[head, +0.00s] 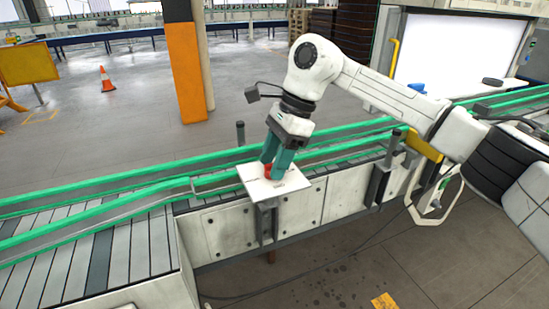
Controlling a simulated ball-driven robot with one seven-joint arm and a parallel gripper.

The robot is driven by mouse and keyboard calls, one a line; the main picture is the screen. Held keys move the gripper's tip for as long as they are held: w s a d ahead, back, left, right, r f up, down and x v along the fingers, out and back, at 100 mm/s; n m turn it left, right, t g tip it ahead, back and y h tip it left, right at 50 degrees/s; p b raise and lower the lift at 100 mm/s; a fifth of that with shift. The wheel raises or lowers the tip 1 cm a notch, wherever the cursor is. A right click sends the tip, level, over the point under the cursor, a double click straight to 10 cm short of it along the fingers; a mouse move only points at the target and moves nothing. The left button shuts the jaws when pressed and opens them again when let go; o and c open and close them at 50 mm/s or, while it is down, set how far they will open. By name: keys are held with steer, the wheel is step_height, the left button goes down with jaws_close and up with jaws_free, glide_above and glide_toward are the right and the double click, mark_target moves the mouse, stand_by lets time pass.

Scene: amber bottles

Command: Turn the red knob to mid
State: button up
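The red knob (268,173) sits on a white panel (261,193) mounted at the near side of the conveyor. Only a small patch of red shows, and my gripper's teal fingers hide most of the knob. My gripper (274,172) points down at the panel, with its two fingertips at the knob, one to the left and one to the right. I cannot tell whether the fingers touch the knob or stand slightly apart from it. Small dark markings on the panel are too small to read, and the knob's pointing direction is hidden.
The conveyor (133,246) with green guide rails (95,203) runs behind and beside the panel. A dark post (240,133) stands behind it. An orange pillar (186,73) and a traffic cone (106,79) are farther back. The floor in front of the conveyor is mostly clear.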

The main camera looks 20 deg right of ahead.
steer(key=c, duration=0.8)
steer(key=shift+m, duration=0.4)
steer(key=shift+s+f+m+t+b, duration=0.1)
steer(key=shift+m+t+b, duration=0.55)
steer(key=shift+m, duration=0.45)
steer(key=m+t+b, duration=0.1)
steer(key=m, duration=0.1)
steer(key=m+h+b, duration=0.1)
steer(key=m+b, duration=0.1)
steer(key=m, duration=0.1)
steer(key=shift+s+t, duration=0.1)
steer(key=shift+t, duration=0.25)
steer(key=m+h+b, duration=0.1)
steer(key=m+b, duration=0.1)
steer(key=m+t+b, duration=0.1)
steer(key=m+b, duration=0.1)
steer(key=m, duration=0.1)
steer(key=shift+s+a+f+m+h, duration=0.1)
steer(key=shift+a+m+h, duration=0.1)
steer(key=shift+m+h, duration=0.15)
steer(key=shift+m+t+h+b, duration=0.3)
steer(key=shift+m+h+b, duration=0.45)
steer(key=shift+m+b, duration=0.95)
steer(key=shift+m, duration=0.45)
steer(key=shift+a+r, duration=0.1)
steer(key=shift+r, duration=0.1)
